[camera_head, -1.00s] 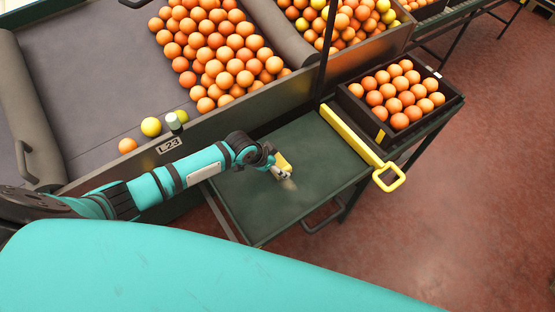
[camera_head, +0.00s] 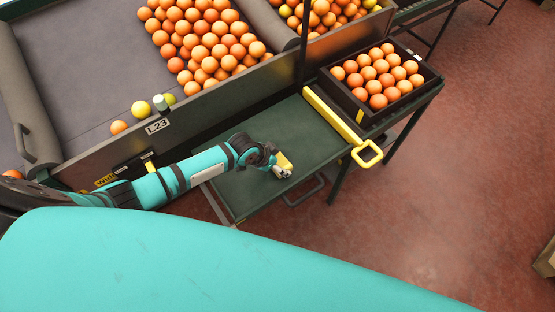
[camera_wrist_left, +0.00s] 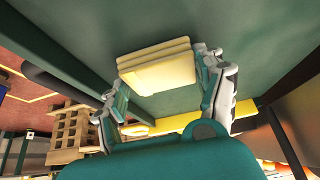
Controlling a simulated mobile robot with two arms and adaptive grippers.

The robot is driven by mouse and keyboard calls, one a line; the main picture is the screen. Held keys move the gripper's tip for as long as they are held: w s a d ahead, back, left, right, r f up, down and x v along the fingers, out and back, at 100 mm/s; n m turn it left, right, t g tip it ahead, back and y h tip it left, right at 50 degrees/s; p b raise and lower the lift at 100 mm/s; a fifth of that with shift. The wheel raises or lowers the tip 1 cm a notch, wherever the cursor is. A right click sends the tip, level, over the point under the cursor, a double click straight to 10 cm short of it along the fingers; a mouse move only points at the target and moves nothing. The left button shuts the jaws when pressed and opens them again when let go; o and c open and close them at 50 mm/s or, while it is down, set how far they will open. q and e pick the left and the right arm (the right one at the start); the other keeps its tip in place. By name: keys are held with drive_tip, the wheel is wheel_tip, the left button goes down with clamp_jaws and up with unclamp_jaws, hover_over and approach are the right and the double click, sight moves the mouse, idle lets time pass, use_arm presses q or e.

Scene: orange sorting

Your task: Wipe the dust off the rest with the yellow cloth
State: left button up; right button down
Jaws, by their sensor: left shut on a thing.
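The rest is a flat dark green shelf (camera_head: 240,188) in front of the orange bin, and its green surface also shows in the wrist view (camera_wrist_left: 265,60). My left gripper (camera_head: 281,168) is over the right part of the rest, near its front edge. It is shut on the folded yellow cloth (camera_head: 285,160). In the wrist view the cloth (camera_wrist_left: 158,70) sits between the two fingers, against or just above the green surface; I cannot tell which. No dust patch stands out on the visible surface. The area under the cloth is hidden. My right gripper is not in view.
A yellow bar with a loop handle (camera_head: 367,153) runs along the rest's right edge. Beyond it stands a dark crate (camera_head: 432,78) of oranges. The bin's front wall (camera_head: 215,112) borders the back. Open red floor (camera_head: 440,200) lies right.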

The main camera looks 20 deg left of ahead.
use_arm(q)
drive_tip(key=shift+s+d, duration=0.25)
drive_tip(key=shift+d, duration=0.05)
drive_tip(key=r+p, duration=0.2)
drive_tip(key=r, duration=0.1)
drive_tip(key=shift+d, duration=0.2)
drive_tip(key=shift+a+r+p, duration=0.25)
drive_tip(key=shift+r+p, duration=0.7)
drive_tip(key=shift+p, duration=0.2)
drive_tip(key=shift+r+p, duration=1.5)
drive_tip(key=shift+r, duration=0.1)
drive_tip(key=shift+d, duration=0.1)
